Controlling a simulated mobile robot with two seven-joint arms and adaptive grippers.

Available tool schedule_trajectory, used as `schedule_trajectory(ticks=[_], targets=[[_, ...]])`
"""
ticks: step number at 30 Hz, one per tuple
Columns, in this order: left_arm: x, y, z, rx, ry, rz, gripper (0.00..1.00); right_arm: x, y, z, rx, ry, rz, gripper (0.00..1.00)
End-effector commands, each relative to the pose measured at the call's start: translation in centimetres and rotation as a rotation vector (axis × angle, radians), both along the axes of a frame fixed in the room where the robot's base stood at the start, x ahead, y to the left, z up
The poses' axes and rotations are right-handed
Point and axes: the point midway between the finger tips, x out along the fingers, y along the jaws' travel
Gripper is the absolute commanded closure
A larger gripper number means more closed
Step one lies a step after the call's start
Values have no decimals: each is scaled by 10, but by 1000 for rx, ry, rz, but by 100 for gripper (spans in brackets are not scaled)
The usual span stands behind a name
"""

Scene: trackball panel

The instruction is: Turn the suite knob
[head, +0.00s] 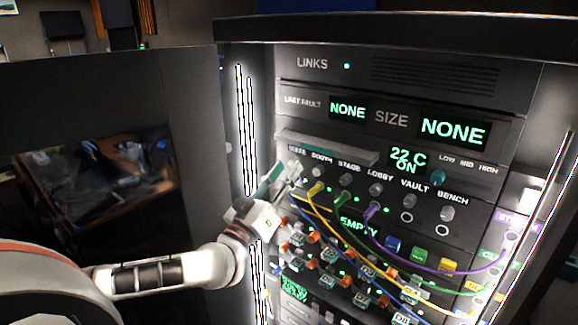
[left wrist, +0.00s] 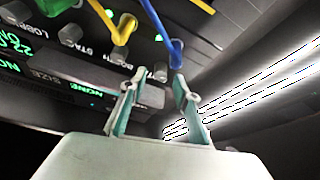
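The suite knob (left wrist: 160,72) is a small grey knob at the end of the row, seen beyond and between my left fingertips in the left wrist view. In the head view it is largely hidden by my left gripper (head: 288,177), which is at the left end of the knob row under the worn-looking suite label. In the left wrist view my left gripper (left wrist: 157,88) is open, with its two teal-padded fingers apart and pointing at the panel. I cannot tell whether the fingers touch the knob. My right gripper is in neither view.
The booth knob (left wrist: 120,54) and stage knob (head: 345,180) sit close by. A blue cable (left wrist: 157,25) runs near a fingertip. Yellow, green and purple (head: 370,211) cables hang below the row. A ledge (head: 325,147) juts out above the knobs.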

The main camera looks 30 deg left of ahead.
Motion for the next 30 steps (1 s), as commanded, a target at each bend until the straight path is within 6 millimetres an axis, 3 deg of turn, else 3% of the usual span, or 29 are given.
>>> schedule_trajectory(ticks=[6,15,16,19,20,30], targets=[[16,0,6,0,0,0,69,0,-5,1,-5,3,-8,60],[18,0,7,0,1,-1,69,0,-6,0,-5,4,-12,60],[18,0,7,0,1,-1,71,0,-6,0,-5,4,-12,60],[18,0,7,0,1,-1,97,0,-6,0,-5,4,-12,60],[18,0,7,0,1,-1,100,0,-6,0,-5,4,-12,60],[18,0,7,-22,1,-2,100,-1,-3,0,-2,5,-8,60]])
